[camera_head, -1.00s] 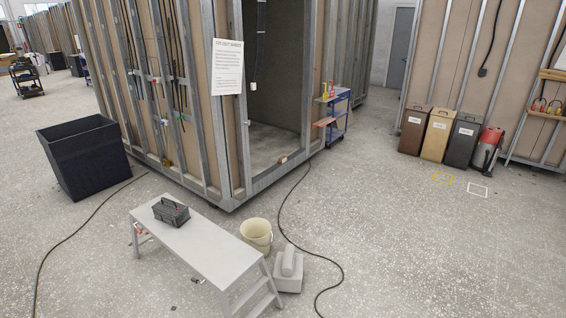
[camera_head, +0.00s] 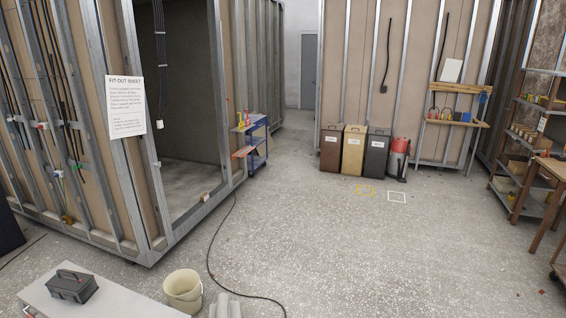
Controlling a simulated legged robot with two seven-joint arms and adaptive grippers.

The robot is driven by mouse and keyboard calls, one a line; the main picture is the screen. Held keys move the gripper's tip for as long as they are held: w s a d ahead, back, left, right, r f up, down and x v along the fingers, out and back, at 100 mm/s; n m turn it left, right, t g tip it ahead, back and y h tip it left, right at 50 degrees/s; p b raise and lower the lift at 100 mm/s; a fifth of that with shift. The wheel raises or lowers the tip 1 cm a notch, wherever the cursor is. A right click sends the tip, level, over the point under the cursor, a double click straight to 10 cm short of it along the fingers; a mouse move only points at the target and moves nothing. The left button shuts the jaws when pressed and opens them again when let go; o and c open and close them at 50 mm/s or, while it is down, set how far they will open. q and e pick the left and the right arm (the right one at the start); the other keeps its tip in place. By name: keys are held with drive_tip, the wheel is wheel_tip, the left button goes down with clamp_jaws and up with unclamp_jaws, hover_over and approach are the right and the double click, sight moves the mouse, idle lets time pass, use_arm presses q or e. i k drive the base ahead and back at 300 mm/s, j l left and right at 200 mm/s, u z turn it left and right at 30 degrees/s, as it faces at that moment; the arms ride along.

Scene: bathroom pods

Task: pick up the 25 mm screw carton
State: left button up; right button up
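I cannot make out the 25 mm screw carton in the head view. Small boxes and items stand on the grey shelf rack (camera_head: 525,135) at the far right, too small to tell apart. Small items also stand on the blue trolley (camera_head: 254,142) beside the pod doorway and on the wooden wall bench (camera_head: 455,122). Neither of my grippers shows in the view.
A grey platform (camera_head: 110,300) with a black toolbox (camera_head: 73,286) and a cream bucket (camera_head: 183,291) stand at the lower left. A cable (camera_head: 213,262) crosses the floor. Bins (camera_head: 353,150) line the back wall. A wooden table (camera_head: 548,172) stands right. The middle floor is clear.

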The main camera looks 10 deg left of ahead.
sight(205, 196)
drive_tip(key=i+z, duration=0.15)
drive_tip(key=i, duration=0.55)
drive_tip(key=i+z, duration=0.15)
drive_tip(key=i, duration=0.55)
drive_tip(key=i+j+z, duration=0.1)
drive_tip(key=i, duration=0.6)
drive_tip(key=i+u, duration=0.15)
drive_tip(key=i, duration=0.4)
drive_tip(key=i+u, duration=0.15)
drive_tip(key=i, duration=0.4)
drive_tip(key=i+l+u, duration=0.1)
drive_tip(key=i, duration=0.45)
drive_tip(key=i+l+u, duration=0.15)
drive_tip(key=i, duration=0.35)
drive_tip(key=i+j+u, duration=0.25)
drive_tip(key=i+u, duration=0.25)
drive_tip(key=i+j+u, duration=0.15)
drive_tip(key=i+u, duration=0.8)
drive_tip(key=i+l+u, duration=0.3)
drive_tip(key=u, duration=0.15)
drive_tip(key=i, duration=0.05)
